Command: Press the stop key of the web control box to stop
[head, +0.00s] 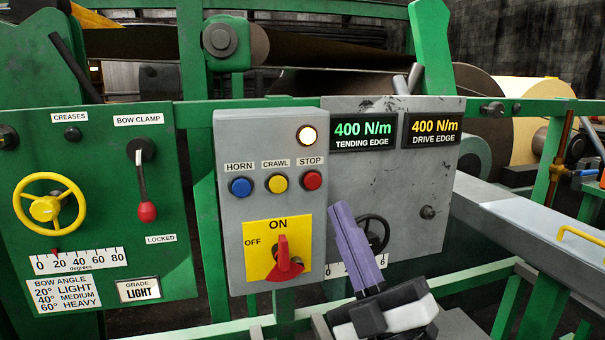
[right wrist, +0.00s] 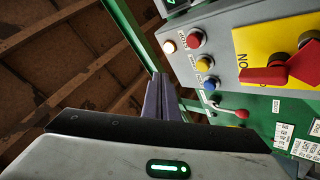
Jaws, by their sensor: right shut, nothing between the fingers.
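The grey control box (head: 228,140) carries a blue HORN key (head: 241,187), a yellow CRAWL key (head: 277,183) and a red STOP key (head: 312,180). A lamp (head: 307,135) above STOP glows. My right gripper (head: 342,207) is shut and empty, its purple fingers pointing up, just below and right of the STOP key in the picture. It appears apart from the key. In the right wrist view the red STOP key (right wrist: 195,38) lies up and right of the shut fingers (right wrist: 160,78). My left gripper is not in view.
A red rotary switch (head: 284,257) on a yellow plate stands upright towards ON. A grey panel (head: 390,175) with two 400 N/m displays and a black handwheel (head: 375,232) is behind my right gripper. A green panel (head: 100,200) with a yellow wheel (head: 47,207) stands left.

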